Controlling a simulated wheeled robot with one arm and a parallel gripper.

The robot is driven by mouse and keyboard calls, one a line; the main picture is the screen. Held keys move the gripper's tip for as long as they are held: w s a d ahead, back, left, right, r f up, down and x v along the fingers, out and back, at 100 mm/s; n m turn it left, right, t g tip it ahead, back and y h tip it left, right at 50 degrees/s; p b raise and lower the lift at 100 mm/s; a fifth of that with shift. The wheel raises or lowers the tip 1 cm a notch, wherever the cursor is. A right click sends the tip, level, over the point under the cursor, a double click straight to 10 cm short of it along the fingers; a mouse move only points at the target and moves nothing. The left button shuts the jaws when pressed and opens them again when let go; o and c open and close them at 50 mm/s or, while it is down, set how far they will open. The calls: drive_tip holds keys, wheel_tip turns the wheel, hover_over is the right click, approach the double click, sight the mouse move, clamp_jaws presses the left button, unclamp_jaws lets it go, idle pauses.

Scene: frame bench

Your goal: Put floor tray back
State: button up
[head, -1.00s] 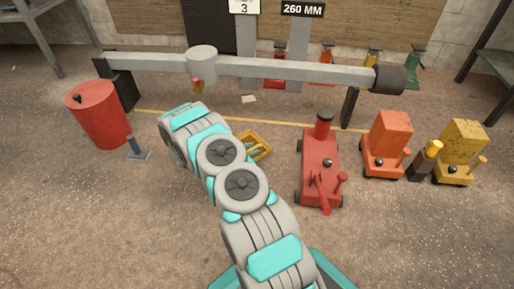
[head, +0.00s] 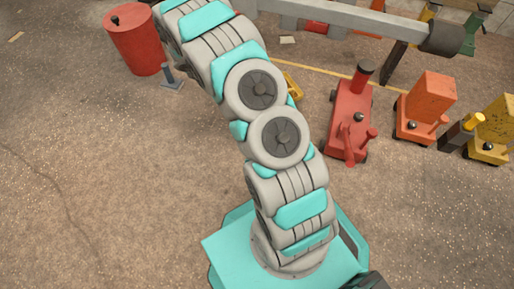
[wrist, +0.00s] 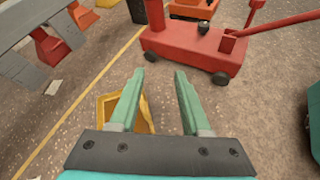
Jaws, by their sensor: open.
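The floor tray is yellow and lies on the concrete floor. In the wrist view the tray (wrist: 103,110) is at the lower left, partly hidden behind my left finger and the gripper body. In the head view only a small yellow part of the tray (head: 294,88) shows past my arm. My gripper (wrist: 165,78) is open, with nothing between its two green fingers. It points over the floor just right of the tray, toward a red wheeled cart. I cannot tell its height above the floor.
The red cart (head: 348,118) stands right of the tray, with an orange cart (head: 424,105) and a yellow cart (head: 492,130) further right. A red drum (head: 138,42) and a small grey stand (head: 171,80) are at the left. A grey beam (head: 350,18) crosses behind. The near left floor is clear.

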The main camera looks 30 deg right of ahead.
drive_tip(key=s+a+r+m+g+y, duration=0.1)
drive_tip(key=s+a+r+m+y, duration=0.6)
drive_tip(key=s+r, duration=0.8)
drive_tip(key=s+a+r+m+t+y, duration=0.1)
drive_tip(key=s+a+r+m+y, duration=0.1)
drive_tip(key=s+a, duration=0.6)
drive_tip(key=s+a+r+m+t+y, duration=0.1)
drive_tip(key=s+a+r+m+y, duration=0.2)
drive_tip(key=s+a, duration=0.5)
drive_tip(key=a+r, duration=0.1)
drive_tip(key=a, duration=0.3)
drive_tip(key=shift+s+a+t, duration=0.25)
drive_tip(key=shift+a+t, duration=0.05)
drive_tip(key=shift+t, duration=0.1)
wheel_tip(320, 180, up, 10)
drive_tip(key=p, duration=1)
drive_tip(key=shift+f, duration=0.1)
